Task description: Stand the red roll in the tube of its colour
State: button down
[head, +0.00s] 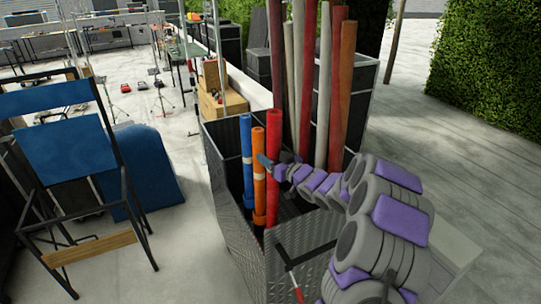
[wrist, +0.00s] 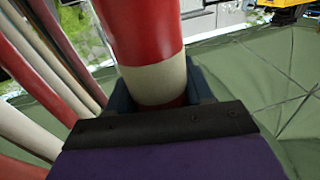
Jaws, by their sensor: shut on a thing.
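The red roll (head: 273,132) is long and upright, with a cream band that shows in the wrist view (wrist: 158,80). My gripper (head: 268,163) is shut on it at the band, with dark jaws on both sides in the wrist view (wrist: 162,98). Red continues below my gripper into the diamond-plate bin (head: 240,240). I cannot tell where the roll ends and a red tube (head: 271,215) begins, or whether the roll is inside it. An orange roll (head: 258,150) and a blue roll (head: 246,135) stand upright just left of the red one.
Several tall red, brown and cream rolls (head: 323,85) stand behind my gripper on the right. A blue-panelled frame (head: 65,145) stands left of the bin. A wooden crate (head: 222,100) is behind it. Paved floor (head: 450,165) lies open on the right.

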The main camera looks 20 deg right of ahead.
aim_at(273, 184)
jog(key=shift+s+a+f+b, duration=0.1)
jog(key=shift+f+b, duration=0.4)
jog(key=shift+f, duration=2)
jog(key=c, duration=0.8)
grip_release()
jog(key=shift+o, duration=0.9)
jog(key=shift+w+f, duration=0.1)
jog(key=shift+w, duration=0.4)
jog(key=shift+o, duration=0.7)
jog(key=shift+w, duration=0.15)
jog(key=shift+o, duration=0.6)
jog(key=shift+s+d+r, duration=0.25)
jog(key=shift+s+r, duration=0.05)
jog(key=shift+r, duration=0.2)
jog(key=shift+a, duration=0.15)
